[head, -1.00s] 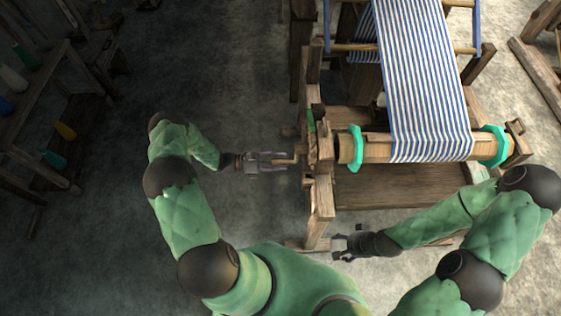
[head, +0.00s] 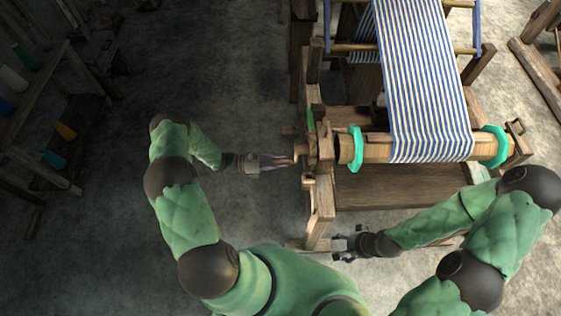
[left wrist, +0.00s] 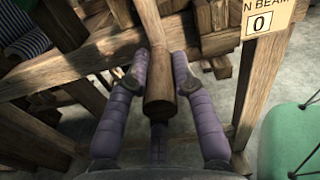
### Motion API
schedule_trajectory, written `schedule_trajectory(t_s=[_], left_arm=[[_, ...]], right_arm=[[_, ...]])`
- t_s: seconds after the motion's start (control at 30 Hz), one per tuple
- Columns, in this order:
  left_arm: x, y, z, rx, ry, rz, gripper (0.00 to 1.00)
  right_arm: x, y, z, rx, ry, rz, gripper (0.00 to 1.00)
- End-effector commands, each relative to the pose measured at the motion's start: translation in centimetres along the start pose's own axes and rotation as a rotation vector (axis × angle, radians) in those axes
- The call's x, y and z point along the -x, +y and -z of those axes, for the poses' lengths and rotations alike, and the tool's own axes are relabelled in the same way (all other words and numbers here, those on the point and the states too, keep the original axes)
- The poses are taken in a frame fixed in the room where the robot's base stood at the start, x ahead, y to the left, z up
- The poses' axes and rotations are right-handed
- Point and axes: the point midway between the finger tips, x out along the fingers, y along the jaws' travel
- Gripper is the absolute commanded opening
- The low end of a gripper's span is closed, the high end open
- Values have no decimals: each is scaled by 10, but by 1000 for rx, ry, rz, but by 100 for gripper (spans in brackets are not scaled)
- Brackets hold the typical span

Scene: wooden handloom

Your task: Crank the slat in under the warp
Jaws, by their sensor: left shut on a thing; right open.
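The blue-and-white striped warp (head: 425,80) runs down over the wooden beam (head: 375,148) at the front of the loom. A crank with a wooden handle (left wrist: 160,100) is at the beam's left end. My left gripper (head: 291,160) is shut on the handle, with one purple finger on each side of it in the left wrist view (left wrist: 160,75). The fingers hide part of the handle in the head view. I cannot make out the slat clearly.
Teal rings (head: 355,148) sit around the beam near both ends. A sign reading "N BEAM 0" (left wrist: 262,22) is on the frame beside the crank. A wooden board (head: 400,186) lies below the beam. Shelves (head: 60,125) stand far left, with clear floor (head: 110,220) between.

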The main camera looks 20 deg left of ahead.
Motion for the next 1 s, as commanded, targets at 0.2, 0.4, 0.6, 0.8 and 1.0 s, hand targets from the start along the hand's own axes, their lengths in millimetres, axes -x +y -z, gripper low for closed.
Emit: schedule_trajectory(t_s=[0.2,0.4,0.6,0.8,1.0], left_arm=[[0,8,-1,-73,1,-3,0],[1,17,-4,-167,2,-3,0],[0,25,-8,-267,1,-4,0],[1,34,-14,-369,1,-5,0],[1,41,-19,-468,0,-5,0]], right_arm=[[-5,2,0,0,0,0,71],[-11,4,0,0,0,0,71],[-16,6,0,0,0,0,71],[-21,8,1,0,0,0,71],[-26,9,1,0,0,0,71]])
